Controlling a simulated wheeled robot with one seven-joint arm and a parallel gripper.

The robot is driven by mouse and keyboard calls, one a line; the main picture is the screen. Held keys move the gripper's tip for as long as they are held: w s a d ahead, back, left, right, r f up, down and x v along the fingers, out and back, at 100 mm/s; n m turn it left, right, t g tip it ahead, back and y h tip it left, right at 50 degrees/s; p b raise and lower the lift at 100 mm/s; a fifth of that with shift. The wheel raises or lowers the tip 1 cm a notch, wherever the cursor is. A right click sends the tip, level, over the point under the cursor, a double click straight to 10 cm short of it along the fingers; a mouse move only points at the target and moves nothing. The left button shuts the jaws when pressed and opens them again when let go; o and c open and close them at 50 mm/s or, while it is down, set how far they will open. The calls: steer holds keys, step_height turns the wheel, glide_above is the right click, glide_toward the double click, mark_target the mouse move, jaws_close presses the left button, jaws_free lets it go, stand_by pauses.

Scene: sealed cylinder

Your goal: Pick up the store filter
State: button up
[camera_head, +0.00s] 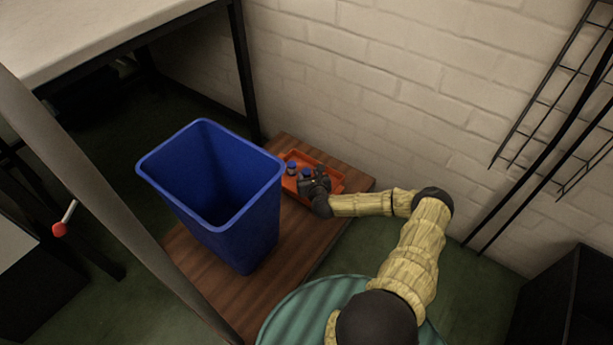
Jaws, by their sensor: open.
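A shallow orange-red tray (334,178) lies on a low wooden surface against the white brick wall. Small blue-topped cylinders stand in it; one (291,168) is at the tray's left side and another (305,174) is close to my gripper. I cannot tell which of them, if any, is the store filter. My gripper (314,176) is dark and open, over the tray beside the second cylinder. Its fingers are small in view, and I cannot tell whether they touch or surround that cylinder. The gripper and wrist hide part of the tray.
A tall empty-looking blue bin (262,220) stands on the wooden surface (292,245), left of the tray. A table (100,35) is at the upper left. A black rack (550,120) stands by the wall at right. Green floor (470,280) is open at right.

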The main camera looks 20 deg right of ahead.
steer(key=shift+a, duration=0.2)
steer(key=c, duration=0.7)
steer(key=shift+r, duration=0.1)
steer(key=shift+c, duration=0.2)
step_height(320, 180, up, 10)
steer(key=p, duration=0.5)
steer(key=shift+w, duration=0.1)
